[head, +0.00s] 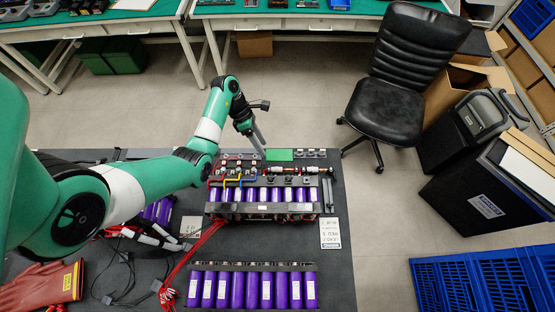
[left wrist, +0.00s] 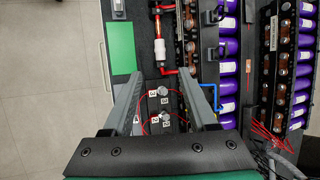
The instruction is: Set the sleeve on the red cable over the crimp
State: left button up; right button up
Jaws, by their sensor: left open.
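The red cable (left wrist: 165,72) runs along the edge of the battery module in the left wrist view. A white sleeve-like piece (left wrist: 160,50) sits around it, just beyond my fingertips. A smaller pale and red part of the cable lies further up; I cannot tell whether it is the crimp. In the head view the cable's white and red parts (head: 290,170) show small at the module's back edge. My left gripper (left wrist: 160,82) is open and empty, its fingers apart above the small terminals, short of the white piece. It also shows in the head view (head: 261,146), left of the cable. My right gripper is not shown.
Terminals with white tags (left wrist: 164,118) and thin red wires lie between the fingers. A blue wire (left wrist: 210,88) is beside the right finger. A green block (left wrist: 121,48) lies left. Purple cells (head: 252,290) fill a front row. An office chair (head: 393,110) stands beyond the table.

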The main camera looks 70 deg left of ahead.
aim_at(276, 168)
pick_arm(q)
jog(key=b+x, duration=0.4)
jog(key=x, duration=0.8)
jog(key=shift+w+d+r, duration=0.1)
grip_shut()
jog(key=shift+r, duration=0.1)
dwell(0.9)
